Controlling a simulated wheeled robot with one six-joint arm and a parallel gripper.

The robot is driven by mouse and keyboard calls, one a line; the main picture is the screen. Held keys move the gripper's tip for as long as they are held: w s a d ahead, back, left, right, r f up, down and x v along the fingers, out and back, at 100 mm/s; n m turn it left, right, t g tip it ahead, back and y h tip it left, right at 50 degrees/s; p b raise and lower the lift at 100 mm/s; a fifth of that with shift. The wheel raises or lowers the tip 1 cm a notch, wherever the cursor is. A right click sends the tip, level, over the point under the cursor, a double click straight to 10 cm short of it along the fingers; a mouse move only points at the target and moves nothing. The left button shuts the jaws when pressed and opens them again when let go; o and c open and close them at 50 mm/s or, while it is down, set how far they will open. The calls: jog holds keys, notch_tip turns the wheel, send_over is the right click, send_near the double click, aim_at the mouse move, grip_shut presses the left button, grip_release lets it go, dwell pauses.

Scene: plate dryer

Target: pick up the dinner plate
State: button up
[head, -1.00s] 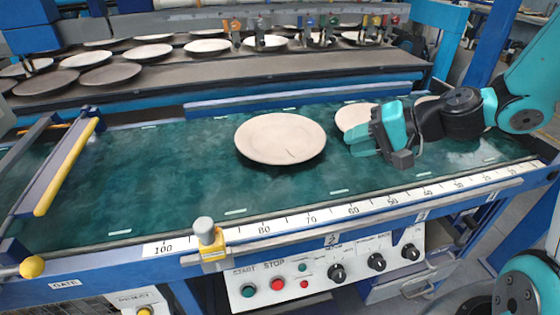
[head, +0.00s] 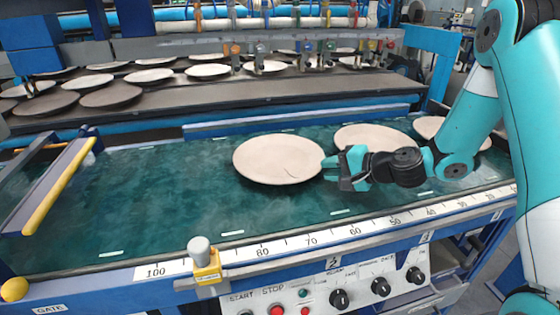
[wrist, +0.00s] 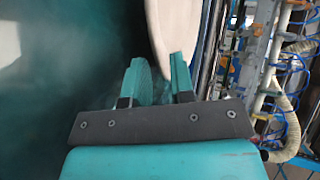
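A pale round dinner plate (head: 278,158) lies on the green belt (head: 170,195), near the middle of the head view. My gripper (head: 331,169) is at its right rim, with the fingertips very close to the edge. In the wrist view, my gripper (wrist: 157,62) has its two fingers apart. A pale plate (wrist: 177,25) reaches down to the right finger there. I cannot tell whether its rim is between the fingers or touching one.
Two more pale plates (head: 372,138) (head: 432,128) lie to the right, behind my arm. A ruler rail (head: 290,247) with a yellow stop (head: 207,265) edges the front. A yellow-edged gate (head: 60,187) stands left. Several plates rest on the rack behind. The belt's left part is clear.

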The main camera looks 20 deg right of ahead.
aim_at(314, 168)
jog(key=x, duration=0.5)
jog(key=shift+f+p, duration=0.15)
jog(key=shift+p, duration=0.15)
grip_shut()
